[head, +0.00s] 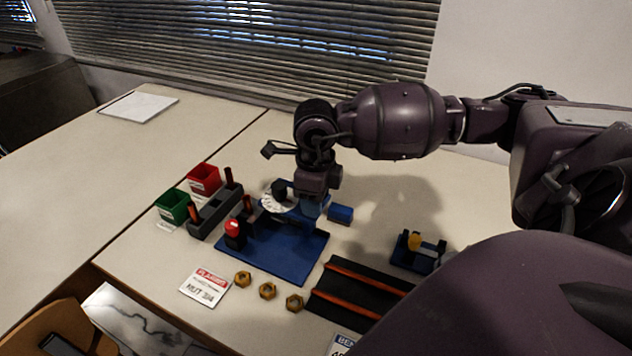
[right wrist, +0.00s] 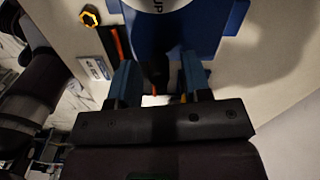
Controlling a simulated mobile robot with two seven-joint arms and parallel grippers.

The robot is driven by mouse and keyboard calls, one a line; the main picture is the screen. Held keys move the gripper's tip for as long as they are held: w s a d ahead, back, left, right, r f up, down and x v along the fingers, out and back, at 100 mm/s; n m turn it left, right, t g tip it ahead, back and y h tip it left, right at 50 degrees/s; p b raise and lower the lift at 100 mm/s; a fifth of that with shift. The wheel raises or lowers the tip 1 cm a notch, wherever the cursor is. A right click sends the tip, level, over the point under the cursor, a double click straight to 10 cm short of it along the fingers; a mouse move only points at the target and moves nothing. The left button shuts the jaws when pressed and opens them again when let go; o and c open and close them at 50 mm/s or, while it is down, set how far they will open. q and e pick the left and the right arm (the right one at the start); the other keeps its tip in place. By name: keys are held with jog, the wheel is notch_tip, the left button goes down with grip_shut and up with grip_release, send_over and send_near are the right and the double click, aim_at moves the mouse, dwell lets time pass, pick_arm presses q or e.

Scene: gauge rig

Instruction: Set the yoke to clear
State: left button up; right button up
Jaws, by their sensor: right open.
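The gauge rig stands on a blue base plate (head: 285,262) in the middle of the table. Its white dial (head: 273,203) is partly hidden behind my right gripper (head: 312,212). A red knob on a dark post (head: 233,230) stands at the plate's left edge. In the right wrist view the white dial (right wrist: 158,4) and blue rig body (right wrist: 187,35) are at the top. My right gripper (right wrist: 160,78) is open there, its two fingers apart, with a dark part between or beyond them; contact is unclear. I cannot tell which part is the yoke. My left gripper is not in view.
A red bin (head: 203,178), a green bin (head: 173,206) and a dark tool holder (head: 216,212) stand left. Brass nuts (head: 267,290) and a label card (head: 204,288) lie in front. A black rack with orange rails (head: 345,308) and a small blue fixture (head: 404,251) are right.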

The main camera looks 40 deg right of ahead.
notch_tip(320, 180, up, 10)
jog(key=shift+p, duration=0.45)
dwell(0.5)
